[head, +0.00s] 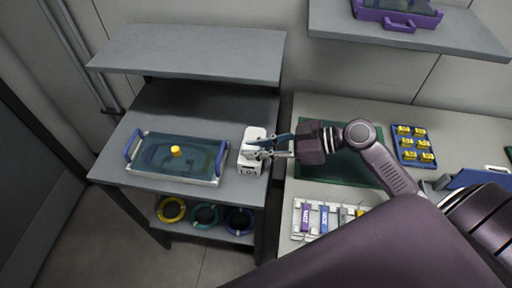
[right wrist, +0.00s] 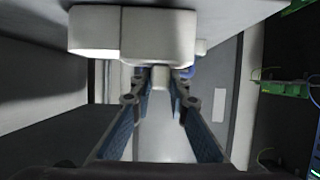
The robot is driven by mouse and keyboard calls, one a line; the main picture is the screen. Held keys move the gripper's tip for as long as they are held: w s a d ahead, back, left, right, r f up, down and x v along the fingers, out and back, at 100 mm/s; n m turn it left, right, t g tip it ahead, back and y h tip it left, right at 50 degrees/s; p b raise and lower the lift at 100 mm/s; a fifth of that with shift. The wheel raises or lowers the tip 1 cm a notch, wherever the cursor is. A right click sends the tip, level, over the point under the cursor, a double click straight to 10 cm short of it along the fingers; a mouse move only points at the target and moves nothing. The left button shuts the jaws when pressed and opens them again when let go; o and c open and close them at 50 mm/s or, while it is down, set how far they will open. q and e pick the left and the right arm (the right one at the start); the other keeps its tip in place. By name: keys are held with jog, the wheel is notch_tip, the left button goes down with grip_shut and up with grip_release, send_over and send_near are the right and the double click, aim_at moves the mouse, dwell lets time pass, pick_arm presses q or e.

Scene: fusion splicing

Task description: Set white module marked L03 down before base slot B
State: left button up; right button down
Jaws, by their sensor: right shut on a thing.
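The white module marked L03 (head: 249,169) is at the right edge of the left grey table in the head view, its label facing the camera. In the right wrist view the white module (right wrist: 158,35) fills the top middle. My right gripper (head: 268,150) reaches it from the right and is shut on its small protruding grip (right wrist: 160,76). I cannot tell whether the module touches the table. A white base (head: 297,217) with several modules in purple, blue and other colours stands on the right table; its slot letters are too small to read. My left gripper is not in view.
A clear-lidded tray with blue handles (head: 180,158) sits left of the module. Coloured rings (head: 172,209) lie on the shelf below. A gap separates the two tables. On the right table are a green mat (head: 345,168) and a blue tray of yellow pieces (head: 413,147).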

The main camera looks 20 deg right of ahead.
jog(key=shift+f, duration=0.1)
jog(key=c, duration=1.8)
grip_release()
jog(key=shift+c, duration=0.2)
